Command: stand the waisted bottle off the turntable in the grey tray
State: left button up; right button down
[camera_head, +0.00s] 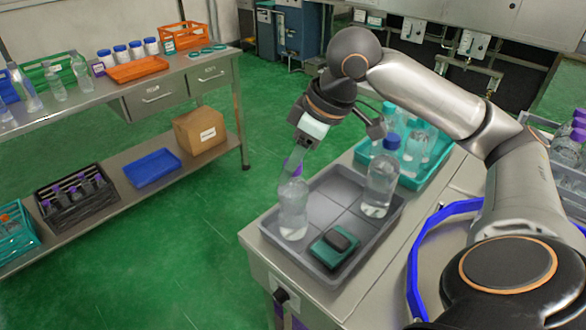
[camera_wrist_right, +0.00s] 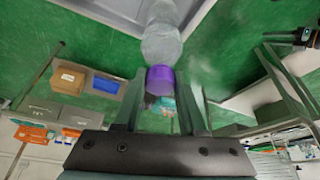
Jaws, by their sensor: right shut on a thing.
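My right gripper (camera_head: 294,165) is shut on the purple cap of a clear waisted bottle (camera_head: 293,208). In the right wrist view the purple cap (camera_wrist_right: 161,80) sits between the two fingers, with the clear body (camera_wrist_right: 161,42) beyond it. The bottle hangs about upright within the left part of the grey tray (camera_head: 322,208). I cannot tell whether its base touches the tray floor. My left gripper is not in view. I cannot make out a turntable.
A blue-capped clear bottle (camera_head: 380,185) stands at the tray's right side. A dark green and black device (camera_head: 334,247) lies in its front compartment. A teal crate (camera_head: 410,180) of bottles is behind. A blue band (camera_head: 425,240) lies right of the tray.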

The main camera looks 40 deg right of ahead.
jog(key=shift+f, duration=0.15)
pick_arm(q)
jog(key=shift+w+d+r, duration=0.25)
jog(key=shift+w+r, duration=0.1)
pick_arm(e)
jog(key=shift+f, duration=0.15)
jog(key=shift+c, duration=2.4)
grip_release()
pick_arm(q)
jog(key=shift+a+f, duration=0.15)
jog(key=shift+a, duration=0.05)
pick_arm(e)
jog(key=shift+s+r, duration=0.1)
jog(key=shift+r, duration=0.35)
pick_arm(q)
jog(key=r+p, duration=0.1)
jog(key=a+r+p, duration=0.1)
jog(key=p, duration=0.1)
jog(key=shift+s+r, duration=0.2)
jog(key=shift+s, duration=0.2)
pick_arm(e)
jog(key=v, duration=1.1)
jog(key=shift+r, duration=0.15)
